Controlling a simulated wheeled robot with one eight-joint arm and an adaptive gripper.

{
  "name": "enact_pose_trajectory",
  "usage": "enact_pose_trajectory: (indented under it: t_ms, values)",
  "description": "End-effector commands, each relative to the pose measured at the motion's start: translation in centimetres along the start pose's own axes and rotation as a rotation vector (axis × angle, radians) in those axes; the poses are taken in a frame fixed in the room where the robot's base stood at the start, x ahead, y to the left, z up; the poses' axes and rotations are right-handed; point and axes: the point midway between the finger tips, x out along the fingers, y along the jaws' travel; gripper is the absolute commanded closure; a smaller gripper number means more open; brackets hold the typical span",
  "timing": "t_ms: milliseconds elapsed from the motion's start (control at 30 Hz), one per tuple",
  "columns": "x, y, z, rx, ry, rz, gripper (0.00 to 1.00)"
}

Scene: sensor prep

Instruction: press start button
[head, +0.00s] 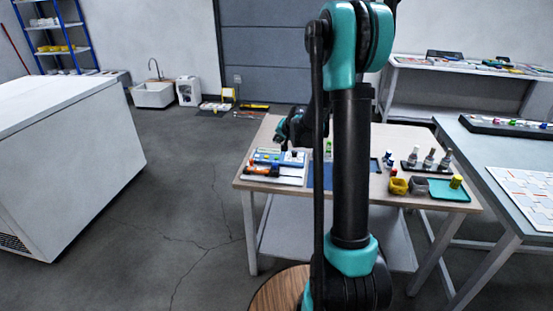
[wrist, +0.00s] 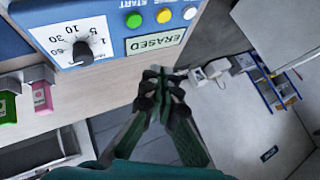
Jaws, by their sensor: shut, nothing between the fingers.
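In the wrist view a blue control panel (wrist: 110,22) fills the top left, its text upside down. Its green button (wrist: 134,20) sits beside the START lettering, with a yellow button (wrist: 163,15) and a white button (wrist: 190,12) to the right. A dark knob (wrist: 82,50) with a number dial is at left, and a label reads ERASED (wrist: 157,43). My gripper (wrist: 165,80) is shut and empty, with its tips below the label in the picture, apart from the green button. In the head view my gripper (head: 290,132) is above the blue device (head: 268,157) on the table.

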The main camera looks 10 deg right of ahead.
Motion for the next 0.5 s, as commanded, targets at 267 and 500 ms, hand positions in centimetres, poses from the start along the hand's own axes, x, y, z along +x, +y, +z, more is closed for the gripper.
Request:
enact_pose_trajectory:
  t_ms: [267,500]
  values:
    - [2.6,1.8,1.8,0.0,0.0,0.0,1.0]
    - [3.8,2.7,2.7,0.0,0.0,0.0,1.0]
